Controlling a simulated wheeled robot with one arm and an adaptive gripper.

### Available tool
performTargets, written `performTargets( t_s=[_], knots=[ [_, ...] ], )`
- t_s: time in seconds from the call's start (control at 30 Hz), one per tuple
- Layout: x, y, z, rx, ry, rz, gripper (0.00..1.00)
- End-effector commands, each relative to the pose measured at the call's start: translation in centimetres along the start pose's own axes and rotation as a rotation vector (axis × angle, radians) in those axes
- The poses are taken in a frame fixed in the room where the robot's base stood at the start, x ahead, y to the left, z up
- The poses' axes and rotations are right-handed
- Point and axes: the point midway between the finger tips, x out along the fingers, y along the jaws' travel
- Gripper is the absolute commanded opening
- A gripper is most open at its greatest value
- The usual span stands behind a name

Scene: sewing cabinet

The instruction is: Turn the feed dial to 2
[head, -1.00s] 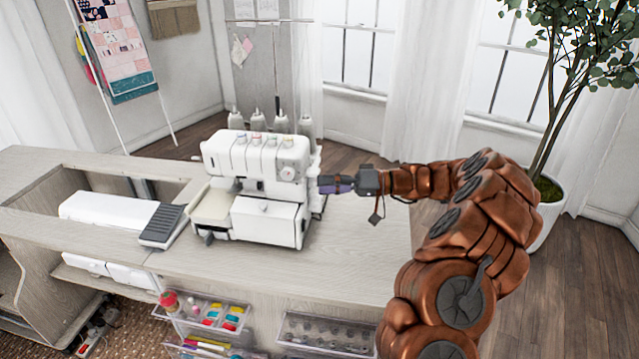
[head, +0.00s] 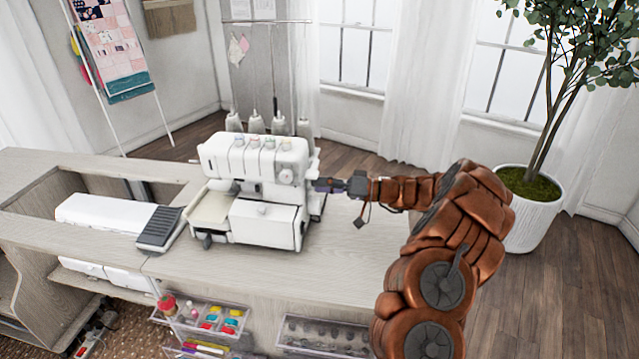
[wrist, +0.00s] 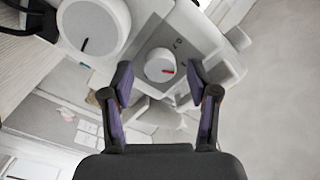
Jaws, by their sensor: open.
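The white serger (head: 258,185) stands on the cabinet top. In the head view my gripper (head: 320,186) is at the machine's right side, and that side's dial is hidden.
A large white handwheel (wrist: 94,26) is close to the left finger in the wrist view. Thread cones (head: 257,123) stand behind the machine. A grey pedal-like block (head: 160,229) lies left of it. The cabinet top (head: 345,262) in front and right is clear.

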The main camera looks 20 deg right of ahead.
Motion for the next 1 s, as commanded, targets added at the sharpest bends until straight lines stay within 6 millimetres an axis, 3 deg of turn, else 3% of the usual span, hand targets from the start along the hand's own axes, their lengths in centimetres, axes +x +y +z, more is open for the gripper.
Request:
performTargets(
  t_s=[0.37,0.93,1.0],
  knots=[
    [0.66,-0.02,0.03,0.0,0.0,-0.001,0.6],
    [0.62,-0.01,0.01,0.0,0.0,0.0,0.0],
    [0.62,-0.01,0.02,0.001,0.0,0.0,0.0]
  ],
)
